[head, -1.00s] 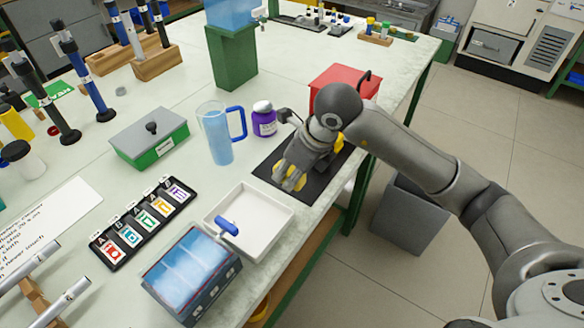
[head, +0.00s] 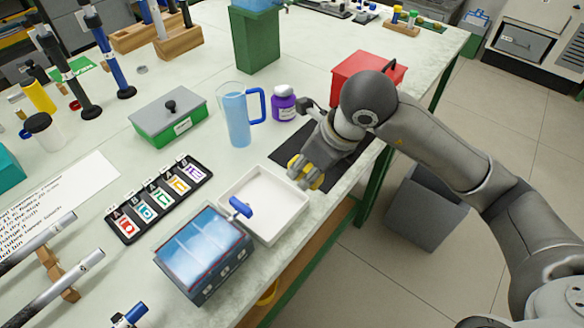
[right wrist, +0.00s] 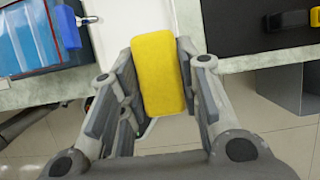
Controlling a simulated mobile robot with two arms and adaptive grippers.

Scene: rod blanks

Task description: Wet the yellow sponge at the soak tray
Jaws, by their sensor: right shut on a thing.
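My right gripper (head: 304,178) is shut on the yellow sponge (head: 312,172), near the right edge of a shallow white tray (head: 290,228). In the right wrist view, the sponge (right wrist: 158,72) is pinched between the two fingers of the gripper (right wrist: 158,85). It appears held above the bench edge, between the white tray (right wrist: 103,28) and a black mat (right wrist: 235,25). The tray looks empty apart from a blue-handled item (head: 240,207) over its left rim. I cannot tell whether it holds water. My left gripper is out of view.
A blue three-part container (head: 205,250) stands left of the tray. A water jug (head: 237,115), a purple jar (head: 284,105) and a red box (head: 366,80) stand behind. Left are a labelled black strip (head: 160,200) and a lidded green box (head: 169,114). The mat lies right.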

